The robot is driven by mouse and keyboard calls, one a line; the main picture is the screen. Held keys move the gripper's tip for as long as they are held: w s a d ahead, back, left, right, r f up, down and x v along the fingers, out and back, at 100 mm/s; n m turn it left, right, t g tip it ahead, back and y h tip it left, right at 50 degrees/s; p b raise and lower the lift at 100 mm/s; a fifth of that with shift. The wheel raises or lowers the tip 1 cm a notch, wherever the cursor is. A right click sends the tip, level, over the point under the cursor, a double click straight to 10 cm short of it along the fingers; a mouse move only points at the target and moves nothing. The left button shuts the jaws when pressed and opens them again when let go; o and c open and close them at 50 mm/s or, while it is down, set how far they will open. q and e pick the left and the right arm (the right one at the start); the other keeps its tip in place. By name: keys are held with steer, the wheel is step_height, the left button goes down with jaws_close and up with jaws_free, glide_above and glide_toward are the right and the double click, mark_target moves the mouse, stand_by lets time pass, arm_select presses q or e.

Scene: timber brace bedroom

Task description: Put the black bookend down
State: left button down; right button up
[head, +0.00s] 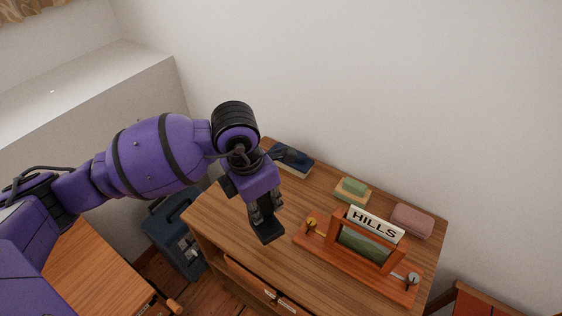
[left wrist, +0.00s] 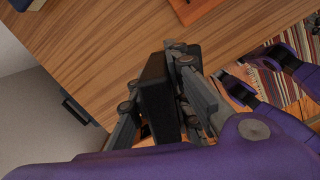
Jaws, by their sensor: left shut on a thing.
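My left gripper (head: 264,212) is shut on the black bookend (head: 270,232), over the left part of the wooden dresser top (head: 222,212). In the left wrist view the bookend (left wrist: 155,92) is a dark upright slab between the grey fingers, which cover part of it. I cannot tell whether its lower edge touches the wood. Purple and dark parts at the right of the left wrist view look like my right arm and gripper (left wrist: 238,88); its jaws are unclear.
A wooden stand with a HILLS sign (head: 376,224) and a framed picture is right of the gripper. A dark blue book (head: 296,163), a green and yellow block (head: 352,190) and a pink case (head: 412,220) lie behind. A blue case (head: 172,234) stands left of the dresser.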

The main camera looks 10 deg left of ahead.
arm_select(q)
steer(key=shift+w+a+f, duration=0.2)
steer(key=shift+w+f, duration=0.3)
steer(key=shift+f, duration=0.6)
steer(key=shift+w+a+f, duration=0.15)
steer(key=shift+w+f, duration=0.35)
steer(key=shift+f, duration=0.65)
steer(key=shift+w+a+f, duration=0.2)
steer(key=shift+w+f, duration=0.3)
steer(key=shift+f, duration=0.6)
steer(key=shift+f, duration=0.15)
steer(key=c, duration=1.6)
jaws_free()
steer(key=shift+s, duration=0.1)
steer(key=shift+c, duration=0.2)
step_height(320, 180, up, 12)
steer(key=s+a, duration=0.1)
steer(key=shift+s+a, duration=0.15)
